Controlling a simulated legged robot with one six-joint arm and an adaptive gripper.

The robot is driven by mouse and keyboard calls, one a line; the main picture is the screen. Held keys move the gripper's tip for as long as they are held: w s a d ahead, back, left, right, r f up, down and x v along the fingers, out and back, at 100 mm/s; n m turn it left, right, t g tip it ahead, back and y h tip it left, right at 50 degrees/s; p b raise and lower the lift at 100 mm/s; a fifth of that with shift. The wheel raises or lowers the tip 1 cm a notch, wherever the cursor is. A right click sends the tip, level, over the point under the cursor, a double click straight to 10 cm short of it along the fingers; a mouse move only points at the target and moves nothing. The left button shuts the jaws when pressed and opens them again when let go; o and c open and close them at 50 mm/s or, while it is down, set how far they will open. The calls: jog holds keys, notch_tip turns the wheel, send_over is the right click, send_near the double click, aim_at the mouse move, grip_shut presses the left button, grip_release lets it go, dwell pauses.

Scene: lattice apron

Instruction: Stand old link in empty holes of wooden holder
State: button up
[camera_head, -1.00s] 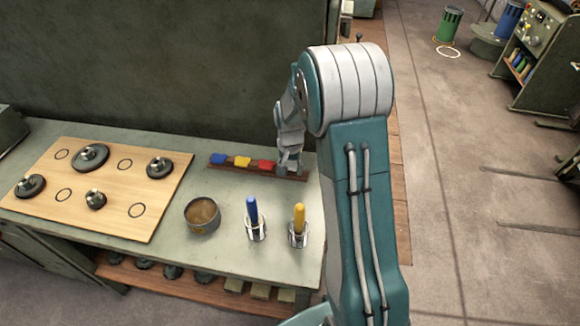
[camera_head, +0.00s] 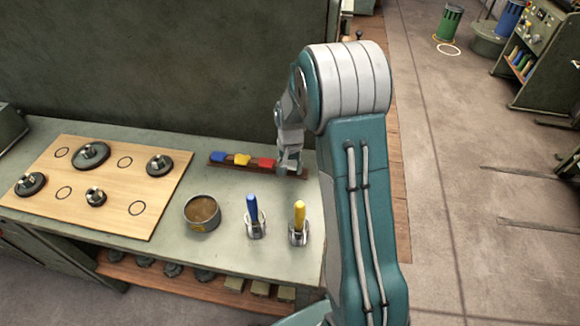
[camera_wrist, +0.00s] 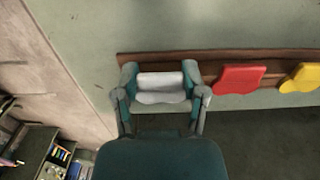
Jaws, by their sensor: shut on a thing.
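The wooden holder (camera_head: 228,167) is a long narrow brown bar at the back of the bench. Blue (camera_head: 218,157), yellow (camera_head: 242,160) and red (camera_head: 267,163) pieces stand along it. My gripper (camera_head: 289,166) is at its right end, just beyond the red piece. In the wrist view my gripper (camera_wrist: 160,82) is shut on a pale grey link (camera_wrist: 162,90), one finger at each side. The link is in line with the red piece (camera_wrist: 240,79) and in front of the holder (camera_wrist: 205,66). Its lower end and any holes under it are hidden.
A wooden board (camera_head: 90,222) with several dark knobbed discs lies at left. A round tin (camera_head: 202,213) and two metal cups with a blue handle (camera_head: 252,208) and a yellow handle (camera_head: 299,213) stand nearer the front. A dark panel rises behind the bench.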

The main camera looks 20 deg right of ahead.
jog(key=shift+f, duration=0.25)
dwell(0.3)
jog(key=o, duration=1.3)
jog(key=shift+o, duration=0.3)
jog(key=shift+r, duration=4.25)
